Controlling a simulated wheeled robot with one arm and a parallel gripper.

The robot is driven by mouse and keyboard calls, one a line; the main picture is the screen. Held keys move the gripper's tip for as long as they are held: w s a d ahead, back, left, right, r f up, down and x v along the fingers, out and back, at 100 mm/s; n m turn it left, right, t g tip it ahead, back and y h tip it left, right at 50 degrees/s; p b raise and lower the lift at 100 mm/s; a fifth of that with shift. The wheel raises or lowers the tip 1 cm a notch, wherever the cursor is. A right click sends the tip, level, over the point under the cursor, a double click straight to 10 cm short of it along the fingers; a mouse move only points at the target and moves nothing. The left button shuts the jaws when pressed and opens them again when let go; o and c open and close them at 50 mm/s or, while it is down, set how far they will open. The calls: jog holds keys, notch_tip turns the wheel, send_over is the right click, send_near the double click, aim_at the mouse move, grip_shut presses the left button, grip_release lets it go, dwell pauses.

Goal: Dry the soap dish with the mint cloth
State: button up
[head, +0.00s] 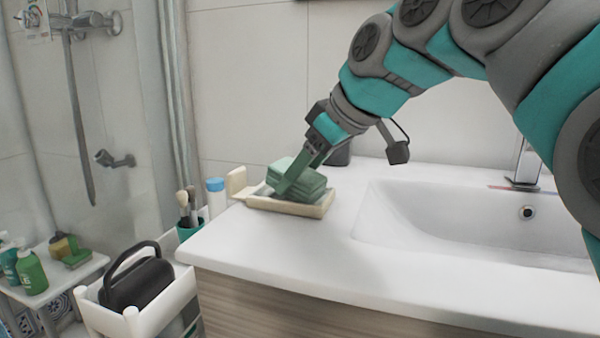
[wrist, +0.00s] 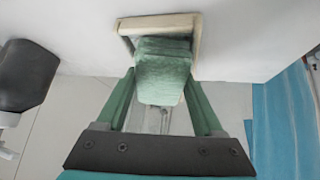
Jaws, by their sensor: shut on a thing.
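The mint cloth (head: 304,186) is a folded, thick green pad, held between the fingers of my gripper (head: 284,190). It also shows in the wrist view (wrist: 162,78), with a green finger on each side of it.
The sink basin (head: 470,215) and faucet (head: 526,165) lie to the right. A dark object (head: 338,153) stands behind the dish. A brush cup (head: 189,228) and a blue-capped bottle (head: 216,198) stand left of the counter. A cart (head: 135,318) holds a black container. The front counter is clear.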

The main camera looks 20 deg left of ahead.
jog(key=shift+a+f, duration=0.2)
jog(key=shift+a, duration=0.7)
jog(key=shift+d+r+b, duration=0.15)
jog(key=shift+d+b, duration=0.15)
jog(key=shift+d, duration=0.8)
jog(key=shift+a, duration=1.15)
jog(key=shift+d, duration=1.2)
jog(key=shift+a, duration=1.25)
jog(key=shift+d+b, duration=0.3)
jog(key=shift+d, duration=0.9)
jog(key=shift+a, duration=1.15)
jog(key=shift+d, duration=1.15)
jog(key=shift+a, duration=1.15)
jog(key=shift+d+b, duration=0.3)
jog(key=shift+d, duration=0.85)
jog(key=shift+w+a, duration=0.1)
jog(key=shift+a, duration=1.05)
jog(key=shift+d, duration=1.2)
jog(key=shift+r+p, duration=2.2)
jog(key=shift+r, duration=1.25)
